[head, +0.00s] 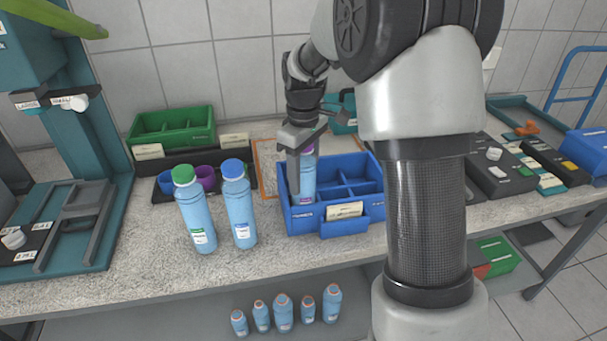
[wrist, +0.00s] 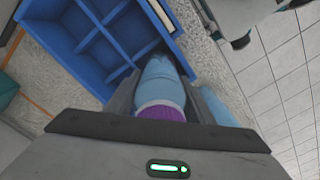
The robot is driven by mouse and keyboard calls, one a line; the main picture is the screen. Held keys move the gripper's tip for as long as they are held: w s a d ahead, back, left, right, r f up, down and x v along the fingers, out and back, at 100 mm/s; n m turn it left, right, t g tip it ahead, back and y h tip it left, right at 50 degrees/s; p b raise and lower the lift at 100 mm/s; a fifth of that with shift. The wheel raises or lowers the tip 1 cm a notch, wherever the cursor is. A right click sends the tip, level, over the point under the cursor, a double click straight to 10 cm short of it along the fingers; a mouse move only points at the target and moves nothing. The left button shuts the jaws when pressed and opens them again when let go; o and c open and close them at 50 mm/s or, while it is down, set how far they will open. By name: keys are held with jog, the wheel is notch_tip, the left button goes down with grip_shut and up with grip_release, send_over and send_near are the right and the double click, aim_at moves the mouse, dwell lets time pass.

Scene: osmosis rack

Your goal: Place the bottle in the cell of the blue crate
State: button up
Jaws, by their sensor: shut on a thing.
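A light-blue bottle with a purple cap (head: 307,176) is held upright by my gripper (head: 300,145). In the head view it appears at the left side of the blue crate (head: 302,222), with its lower part in front of or inside the left cell; I cannot tell which. In the wrist view the bottle (wrist: 160,85) sits between the fingers, purple cap nearest. There the crate (wrist: 85,65) shows several divided cells that look empty, and the bottle overlaps its edge. The bottle's base is hidden in the wrist view.
A green-capped bottle (head: 196,215) and a blue-capped bottle (head: 239,208) stand left of the crate. Behind them are a dark tray with cups (head: 204,178) and a green bin (head: 172,127). Several small bottles (head: 283,313) stand on the lower shelf. The counter front is clear.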

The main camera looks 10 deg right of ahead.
jog(key=o, duration=1.5)
jog(key=shift+f, duration=0.1)
